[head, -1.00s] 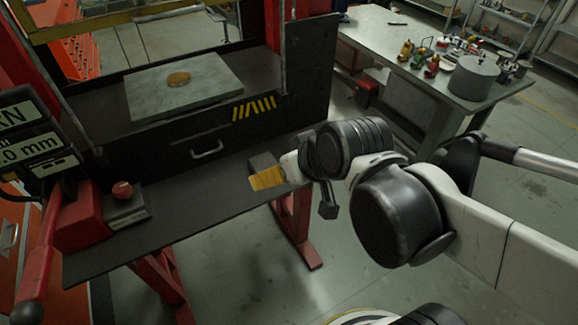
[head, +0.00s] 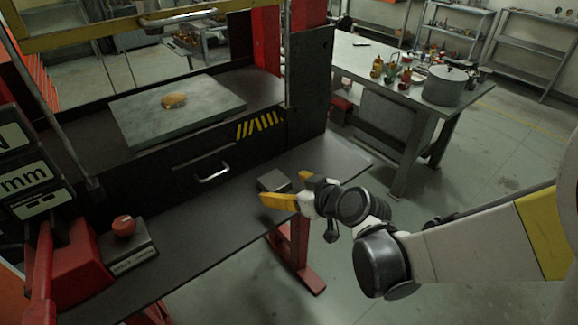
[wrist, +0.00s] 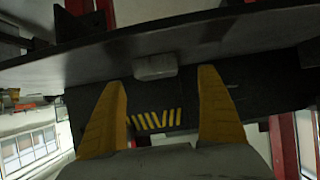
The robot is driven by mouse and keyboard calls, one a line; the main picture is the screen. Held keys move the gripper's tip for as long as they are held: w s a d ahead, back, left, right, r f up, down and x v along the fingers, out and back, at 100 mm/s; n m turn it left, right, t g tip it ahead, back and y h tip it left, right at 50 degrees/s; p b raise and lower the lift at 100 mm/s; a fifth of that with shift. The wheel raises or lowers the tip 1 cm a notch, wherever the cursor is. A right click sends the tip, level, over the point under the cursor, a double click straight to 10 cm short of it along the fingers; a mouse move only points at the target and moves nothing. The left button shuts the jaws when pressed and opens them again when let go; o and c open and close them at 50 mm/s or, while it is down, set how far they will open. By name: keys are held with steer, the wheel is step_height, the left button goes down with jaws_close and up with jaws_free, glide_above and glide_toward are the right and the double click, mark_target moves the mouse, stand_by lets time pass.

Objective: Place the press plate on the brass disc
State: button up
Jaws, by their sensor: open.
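In the wrist view, the block (wrist: 155,66) shows between and beyond the fingertips of my gripper (wrist: 161,76). I cannot tell if a finger touches it.
The dark shelf (head: 215,232) has free room left of the block. A red-knobbed box (head: 125,228) stands at its left end. A drawer handle (head: 212,173) juts out below the slab. A workbench (head: 385,85) with a pot (head: 445,86) is behind right.

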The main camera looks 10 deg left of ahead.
mark_target(277, 182)
steer(key=b+x, duration=0.1)
steer(key=x, duration=0.2)
steer(key=b+x, duration=0.1)
steer(key=x, duration=0.2)
steer(key=shift+w, duration=0.35)
steer(key=shift+r, duration=0.1)
steer(key=c, duration=1.5)
